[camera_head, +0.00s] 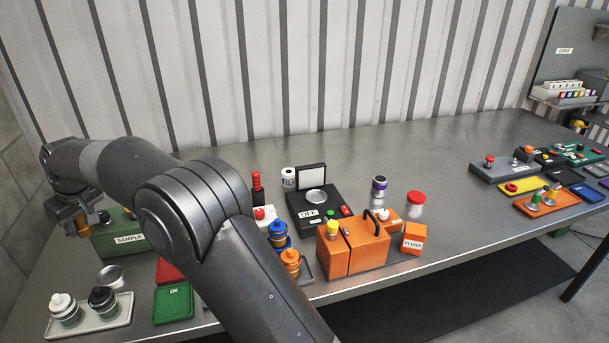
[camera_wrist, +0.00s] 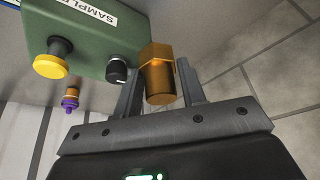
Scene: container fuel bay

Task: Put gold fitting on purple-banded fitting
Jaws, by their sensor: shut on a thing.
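My gripper (camera_wrist: 160,82) is shut on the gold fitting (camera_wrist: 160,84), which has a wider faceted end and a rounder body between the two fingers. In the head view my gripper (camera_head: 78,217) hangs at the left, beside the green SAMPLE box (camera_head: 117,243), and mostly hides the fitting. In the wrist view the green box (camera_wrist: 95,52) is close to the held fitting; I cannot tell if they touch. A small fitting with a purple band (camera_wrist: 69,104) and an orange-gold part shows past the box, apart from the gold fitting. I cannot make it out in the head view.
The green box carries a yellow knob (camera_wrist: 52,63) and a black knob (camera_wrist: 117,70). A tray (camera_head: 118,320) with two jars, a metal cup (camera_head: 111,275) and a green OK tray (camera_head: 173,306) lie nearer. An orange case (camera_head: 362,247) stands further right. The table's back middle is clear.

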